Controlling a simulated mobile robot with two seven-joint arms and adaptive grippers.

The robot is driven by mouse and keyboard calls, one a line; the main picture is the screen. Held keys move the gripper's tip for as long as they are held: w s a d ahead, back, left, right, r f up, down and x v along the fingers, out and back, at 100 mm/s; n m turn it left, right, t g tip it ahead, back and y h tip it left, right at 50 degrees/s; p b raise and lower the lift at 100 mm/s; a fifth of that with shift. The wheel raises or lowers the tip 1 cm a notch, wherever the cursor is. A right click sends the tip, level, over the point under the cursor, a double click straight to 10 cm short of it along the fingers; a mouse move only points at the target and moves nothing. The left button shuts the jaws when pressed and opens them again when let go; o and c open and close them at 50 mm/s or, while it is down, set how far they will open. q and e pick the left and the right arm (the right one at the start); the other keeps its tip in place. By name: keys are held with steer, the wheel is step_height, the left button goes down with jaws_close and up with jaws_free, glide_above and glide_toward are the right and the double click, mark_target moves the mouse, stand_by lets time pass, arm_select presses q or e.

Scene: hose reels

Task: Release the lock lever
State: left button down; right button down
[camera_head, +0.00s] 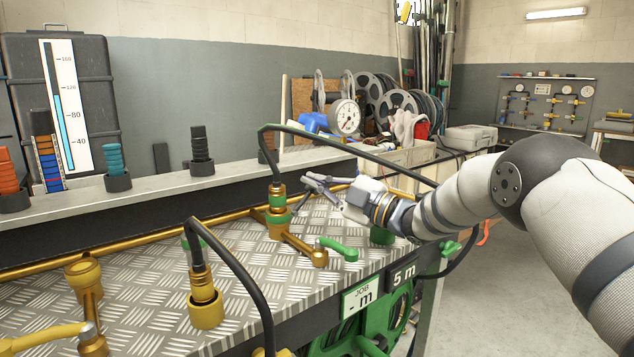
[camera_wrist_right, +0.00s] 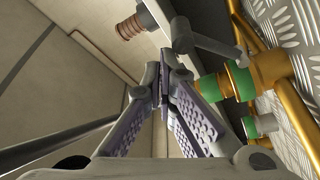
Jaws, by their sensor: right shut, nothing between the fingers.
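Which part is the lock lever is not clear. A green lever handle (camera_head: 338,248) sticks out from a brass valve (camera_head: 300,250) on the bench. A yellow handle (camera_head: 42,336) is at the lower left. My right gripper (camera_head: 312,184) is shut and empty, above the bench just right of a brass hose coupling with green rings (camera_head: 277,205). In the right wrist view, the shut fingers (camera_wrist_right: 165,88) are left of a green-ringed brass fitting (camera_wrist_right: 238,80); contact cannot be told. My left gripper is not in view.
Black hoses (camera_head: 235,270) arch over the tread-plate bench (camera_head: 250,240). A grey ledge (camera_head: 240,170) with ribbed stacks runs behind it. Open floor (camera_head: 510,290) lies to the right.

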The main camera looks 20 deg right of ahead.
step_height(320, 180, up, 10)
stand_by(0.6)
